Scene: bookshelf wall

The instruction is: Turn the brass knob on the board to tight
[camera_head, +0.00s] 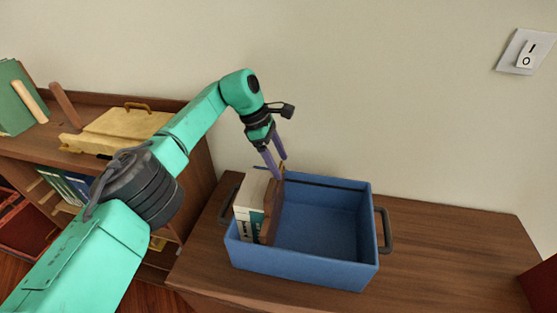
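No brass knob and no board with a knob can be made out in the head view. My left gripper (281,168) points down over the left part of a blue crate (310,262). Its two purple fingers stand apart with a gap between them. The fingertips are close above a brown book-like thing (271,214) that stands in the crate beside a white and green book (249,211). Whether they touch it I cannot tell. My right gripper is not in view.
The crate, with dark side handles (386,231), stands on a brown wooden cabinet top (450,245). Its right part is empty. A pale yellow box (122,122) with a handle sits on a shelf at left. A switch (526,53) is on the wall.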

